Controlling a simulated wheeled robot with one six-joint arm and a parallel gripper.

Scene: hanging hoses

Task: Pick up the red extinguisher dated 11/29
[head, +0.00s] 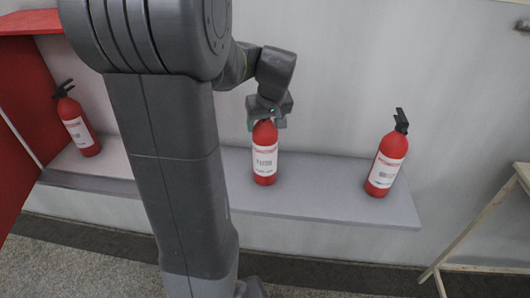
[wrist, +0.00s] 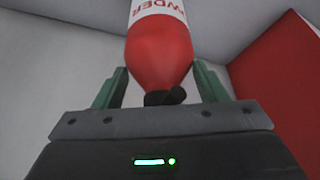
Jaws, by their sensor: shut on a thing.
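Three red extinguishers with white labels stand on a grey shelf. The middle extinguisher (head: 265,160) is upright under my gripper (head: 267,112), which is shut on its top from above. In the wrist view the held extinguisher (wrist: 160,55) sits between the two green fingers of my gripper (wrist: 160,88), its black valve close to the palm. Its label shows "WDER" letters there. Another extinguisher (head: 78,125) stands at the left and one (head: 387,160) at the right. The dates on the labels are too small to read. I cannot tell if the held one touches the shelf.
The grey shelf (head: 325,190) runs along a pale wall (head: 360,60). A red cabinet or panel (head: 30,85) stands at the left. A wooden frame (head: 480,215) stands at the right, near the shelf's end. The shelf is clear between the middle and right extinguishers.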

